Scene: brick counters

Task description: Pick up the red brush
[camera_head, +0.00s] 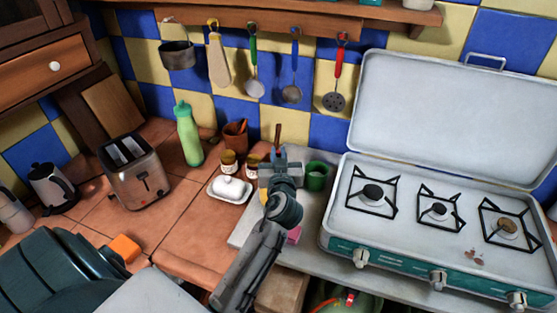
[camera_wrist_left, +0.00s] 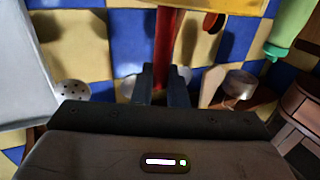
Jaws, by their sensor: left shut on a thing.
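My left gripper (camera_head: 281,162) is at the middle of the counter in the head view, above its right-hand part beside the stove. Its fingers (camera_wrist_left: 161,86) are shut around the red brush (camera_wrist_left: 164,45), whose red shaft runs between them in the left wrist view. In the head view a thin reddish-brown handle of the brush (camera_head: 278,134) sticks up just above the gripper. The brush's lower part is hidden by the gripper and arm. My right gripper is in neither view.
A gas stove (camera_head: 425,220) with its lid up stands right of the gripper, with a green mug (camera_head: 316,177) between. A white butter dish (camera_head: 229,189), small jars, a brown pot (camera_head: 235,135), a green bottle (camera_head: 188,135) and a toaster (camera_head: 135,172) stand left. Utensils hang behind.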

